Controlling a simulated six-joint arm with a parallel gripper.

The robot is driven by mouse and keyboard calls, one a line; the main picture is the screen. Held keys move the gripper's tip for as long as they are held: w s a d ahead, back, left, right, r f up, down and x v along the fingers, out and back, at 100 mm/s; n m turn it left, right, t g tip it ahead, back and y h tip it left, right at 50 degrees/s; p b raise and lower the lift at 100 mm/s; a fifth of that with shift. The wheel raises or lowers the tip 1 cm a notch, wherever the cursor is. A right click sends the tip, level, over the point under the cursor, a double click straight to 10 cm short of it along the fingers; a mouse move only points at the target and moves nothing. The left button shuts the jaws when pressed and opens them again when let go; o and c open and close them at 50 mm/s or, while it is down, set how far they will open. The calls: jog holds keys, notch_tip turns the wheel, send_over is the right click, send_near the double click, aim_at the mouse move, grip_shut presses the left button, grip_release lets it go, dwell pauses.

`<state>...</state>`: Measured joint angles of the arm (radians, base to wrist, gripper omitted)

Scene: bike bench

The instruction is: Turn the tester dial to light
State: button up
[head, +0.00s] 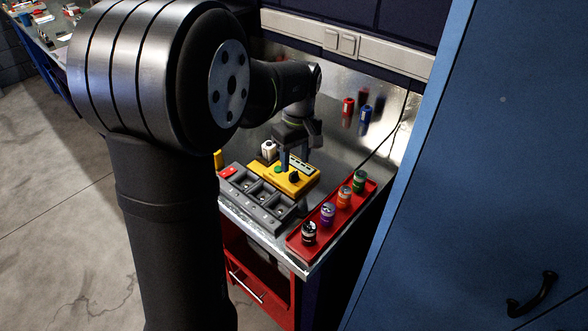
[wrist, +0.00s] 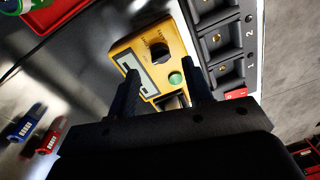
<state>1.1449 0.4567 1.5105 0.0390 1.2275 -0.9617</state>
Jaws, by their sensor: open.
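The yellow tester (head: 305,186) lies on the metal bench, behind the grey compartment tray. Its black dial (head: 294,177) is on the right part of its face in the head view. The dial (wrist: 160,52) shows clear of my fingers in the wrist view, with a green button (wrist: 175,78) and a pale display panel (wrist: 140,75) near it. My gripper (head: 290,160) is above the tester; in the wrist view my gripper (wrist: 160,88) is open, its fingers apart on either side of the tester's button and display area. Whether they touch it is unclear. The dial's setting is too small to read.
A grey compartment tray (head: 279,212) stands in front of the tester. A red tray (head: 361,206) with several cylindrical cells is to the right. A red and a blue item (head: 366,114) are at the back wall. A white object (head: 268,148) stands behind the tester.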

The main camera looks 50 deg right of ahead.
aim_at(294, 172)
jog(key=shift+a+f, duration=0.15)
jog(key=shift+f, duration=2)
jog(key=shift+c, duration=0.5)
jog(key=c, duration=0.9)
